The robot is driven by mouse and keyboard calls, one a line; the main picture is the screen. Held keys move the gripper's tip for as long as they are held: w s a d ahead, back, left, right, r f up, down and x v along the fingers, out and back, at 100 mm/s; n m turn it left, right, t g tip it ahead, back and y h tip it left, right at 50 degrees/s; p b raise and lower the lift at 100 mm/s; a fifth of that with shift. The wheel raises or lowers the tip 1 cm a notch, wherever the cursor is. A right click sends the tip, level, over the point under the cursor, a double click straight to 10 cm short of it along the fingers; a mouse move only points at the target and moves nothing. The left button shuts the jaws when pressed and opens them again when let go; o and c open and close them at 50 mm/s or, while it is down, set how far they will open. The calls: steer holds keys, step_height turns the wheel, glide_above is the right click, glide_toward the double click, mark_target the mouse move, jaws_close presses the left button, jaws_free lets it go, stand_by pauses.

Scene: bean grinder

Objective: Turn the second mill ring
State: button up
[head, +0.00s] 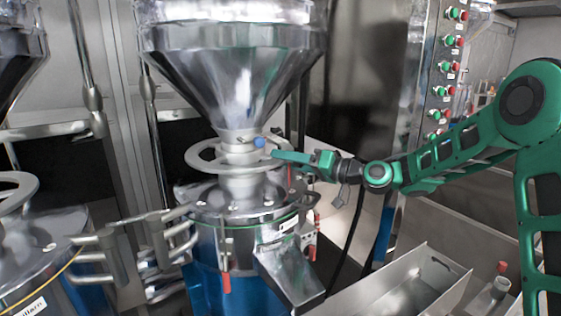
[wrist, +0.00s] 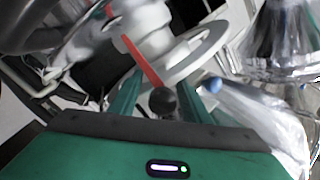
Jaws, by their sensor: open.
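The middle mill has a pale metal ring (head: 203,153) around its neck, just below the steel hopper (head: 235,70). A blue knob (head: 260,142) is near the ring's right side. My gripper (head: 284,160) is at the ring's right side, its fingers pointing left. In the wrist view the ring (wrist: 212,48) crosses beyond my gripper (wrist: 160,88), whose green fingers are apart. A black ball (wrist: 163,102) on a red rod (wrist: 142,62) shows between the fingers; I cannot tell if they touch it. The blue knob (wrist: 212,85) is right of the fingers.
Another mill with a similar ring (head: 18,190) stands at the left. A metal chute (head: 288,268) slopes down in front of the middle mill, next to an open metal box (head: 405,285). A panel (head: 437,85) of green and red buttons is behind my arm.

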steer(key=shift+x, duration=1.25)
steer(key=shift+c, duration=0.5)
